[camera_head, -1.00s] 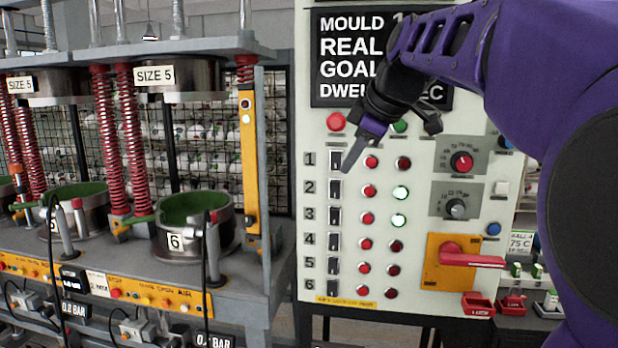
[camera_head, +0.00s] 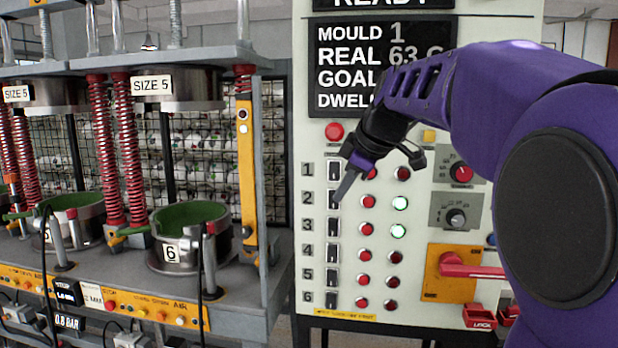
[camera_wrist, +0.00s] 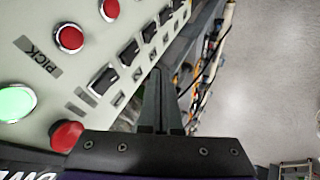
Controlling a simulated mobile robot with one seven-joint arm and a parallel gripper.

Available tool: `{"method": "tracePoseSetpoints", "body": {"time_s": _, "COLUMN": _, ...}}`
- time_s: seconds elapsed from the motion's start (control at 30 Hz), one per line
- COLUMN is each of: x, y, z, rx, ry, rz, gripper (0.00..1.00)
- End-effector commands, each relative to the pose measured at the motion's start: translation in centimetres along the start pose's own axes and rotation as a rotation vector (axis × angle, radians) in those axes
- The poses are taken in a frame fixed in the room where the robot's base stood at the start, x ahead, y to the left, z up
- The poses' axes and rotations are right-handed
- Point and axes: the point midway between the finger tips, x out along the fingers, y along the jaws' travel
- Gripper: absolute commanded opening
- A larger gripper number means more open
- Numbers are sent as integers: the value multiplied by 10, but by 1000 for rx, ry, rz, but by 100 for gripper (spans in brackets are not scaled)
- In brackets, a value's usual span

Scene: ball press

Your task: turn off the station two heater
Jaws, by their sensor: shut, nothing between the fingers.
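The control panel (camera_head: 312,268) has a column of black rocker switches numbered 1 to 6. The station two switch (camera_head: 332,192) is partly covered by my fingertips in the head view. It also shows as the second rocker along the row in the wrist view (camera_wrist: 129,52). Beside it are a red lamp (camera_head: 367,201) and a brightly lit greenish-white lamp (camera_head: 400,203). My gripper (camera_head: 345,190) is shut and empty, pointing down and left at the switch column. In the wrist view its fingers (camera_wrist: 157,80) appear to the right of the rockers. I cannot tell whether they touch anything.
A red push button (camera_head: 334,132) sits above the switches. Row 3 also has a lit lamp (camera_head: 398,231). A red handle (camera_head: 470,268) on an orange plate sticks out at the lower right. The ball press (camera_head: 190,238) stands to the left, with open floor (camera_wrist: 255,70) beyond the panel.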

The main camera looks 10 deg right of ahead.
Motion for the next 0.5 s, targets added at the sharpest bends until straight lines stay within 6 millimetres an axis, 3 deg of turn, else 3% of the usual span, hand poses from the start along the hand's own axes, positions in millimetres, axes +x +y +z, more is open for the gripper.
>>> {"method": "tracePoseSetpoints", "body": {"time_s": 0.17, "x": 40, "y": -1, "z": 0, "rx": 0, "ry": -1, "rz": -4, "gripper": 0}}
{"method": "tracePoseSetpoints", "body": {"time_s": 0.3, "x": 48, "y": 20, "z": -2, "rx": 2, "ry": -1, "rz": 1, "gripper": 0}}
{"method": "tracePoseSetpoints", "body": {"time_s": 0.5, "x": 54, "y": 34, "z": -3, "rx": 1, "ry": 1, "rz": 1, "gripper": 0}}
